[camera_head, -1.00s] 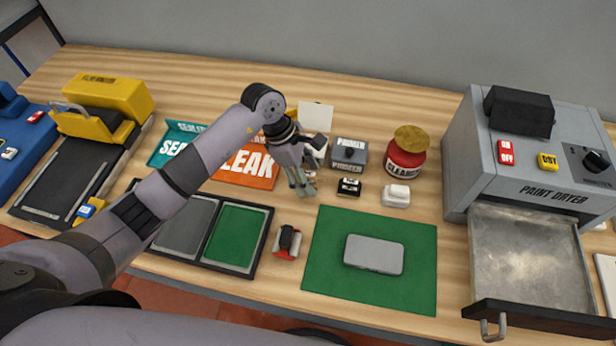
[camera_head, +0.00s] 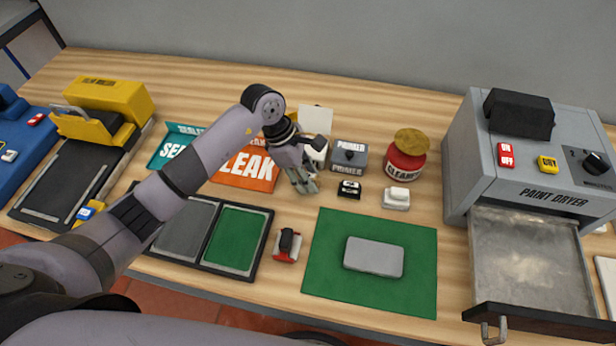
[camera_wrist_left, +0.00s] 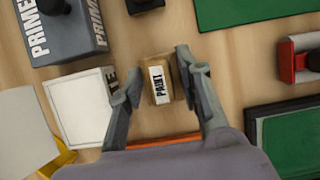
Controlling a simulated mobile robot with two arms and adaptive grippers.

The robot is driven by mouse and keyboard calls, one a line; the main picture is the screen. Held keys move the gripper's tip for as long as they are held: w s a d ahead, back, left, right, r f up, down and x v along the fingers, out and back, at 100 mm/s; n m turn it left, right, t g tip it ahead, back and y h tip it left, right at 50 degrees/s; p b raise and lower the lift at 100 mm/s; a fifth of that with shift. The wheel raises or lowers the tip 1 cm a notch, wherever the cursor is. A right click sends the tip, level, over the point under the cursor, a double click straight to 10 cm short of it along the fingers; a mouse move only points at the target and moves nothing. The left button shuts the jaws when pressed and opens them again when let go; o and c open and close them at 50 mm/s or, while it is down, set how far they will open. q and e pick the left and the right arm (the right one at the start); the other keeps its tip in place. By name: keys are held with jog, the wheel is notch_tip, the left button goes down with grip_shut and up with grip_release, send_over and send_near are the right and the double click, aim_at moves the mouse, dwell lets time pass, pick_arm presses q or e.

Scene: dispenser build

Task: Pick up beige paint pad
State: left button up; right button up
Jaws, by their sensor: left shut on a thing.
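The beige paint pad (camera_wrist_left: 159,80), a small block with a white PAINT label, sits between the fingers of my left gripper (camera_wrist_left: 158,82) in the left wrist view. The gripper is shut on it, low over the wooden table. In the head view my left gripper (camera_head: 307,187) is left of the black primer pad (camera_head: 349,189), and its fingers mostly hide the paint pad. My right gripper is not in view.
Close by are the grey primer box (camera_head: 348,157), red cleaner jar (camera_head: 404,160), white pad (camera_head: 397,197) and red-based tool (camera_head: 287,245). A grey plate (camera_head: 374,256) lies on the green mat (camera_head: 335,292). The paint dryer's drawer (camera_head: 530,260) is out at right.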

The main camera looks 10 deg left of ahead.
pick_arm(q)
notch_tip(320, 180, up, 20)
jog(key=b, duration=0.2)
jog(key=shift+f, duration=0.15)
dwell(0.6)
jog(key=shift+w, duration=0.1)
dwell(0.4)
